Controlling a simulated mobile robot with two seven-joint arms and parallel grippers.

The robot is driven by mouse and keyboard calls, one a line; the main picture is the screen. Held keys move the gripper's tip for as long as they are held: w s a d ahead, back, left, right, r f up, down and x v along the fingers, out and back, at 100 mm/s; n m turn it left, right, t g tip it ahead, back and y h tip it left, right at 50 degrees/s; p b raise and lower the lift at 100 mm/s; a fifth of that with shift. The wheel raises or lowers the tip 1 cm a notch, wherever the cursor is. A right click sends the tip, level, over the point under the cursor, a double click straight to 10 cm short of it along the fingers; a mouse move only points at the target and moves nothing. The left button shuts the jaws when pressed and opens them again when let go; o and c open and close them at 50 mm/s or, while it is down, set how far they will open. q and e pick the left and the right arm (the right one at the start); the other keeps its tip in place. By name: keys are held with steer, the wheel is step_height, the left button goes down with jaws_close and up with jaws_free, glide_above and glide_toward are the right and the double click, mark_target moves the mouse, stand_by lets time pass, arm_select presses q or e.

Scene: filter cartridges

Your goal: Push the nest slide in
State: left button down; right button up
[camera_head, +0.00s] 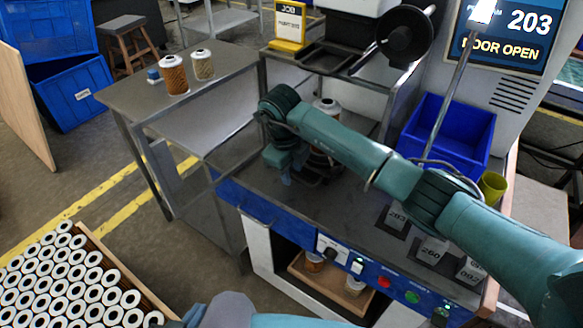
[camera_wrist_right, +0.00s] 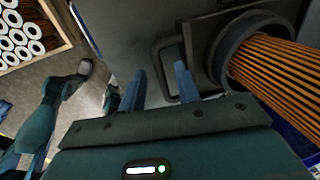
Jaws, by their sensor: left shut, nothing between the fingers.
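The nest slide's dark loop handle (camera_wrist_right: 160,72) shows in the right wrist view, beside the dark round nest (camera_wrist_right: 222,50). An orange pleated cartridge (camera_wrist_right: 275,68) sits in the nest; in the head view its pale top (camera_head: 327,106) shows behind my right arm. My right gripper (camera_wrist_right: 160,78) has its two blue fingers apart, with part of the handle between them in the picture; contact cannot be told. In the head view, this gripper (camera_head: 286,178) is over the bench's left part. My left gripper (camera_head: 168,322) is shut and empty at the bottom edge, mostly cut off.
Two cartridges (camera_head: 174,75) stand on the side table (camera_head: 130,100). A crate of white-ended cartridges (camera_head: 105,250) is at lower left. A blue bin (camera_head: 447,135) and numbered blocks (camera_head: 432,250) are on the bench's right. The machine screen (camera_head: 505,40) reads "DOOR OPEN".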

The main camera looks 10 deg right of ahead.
steer(key=shift+f, duration=0.2)
jaws_close()
stand_by(0.3)
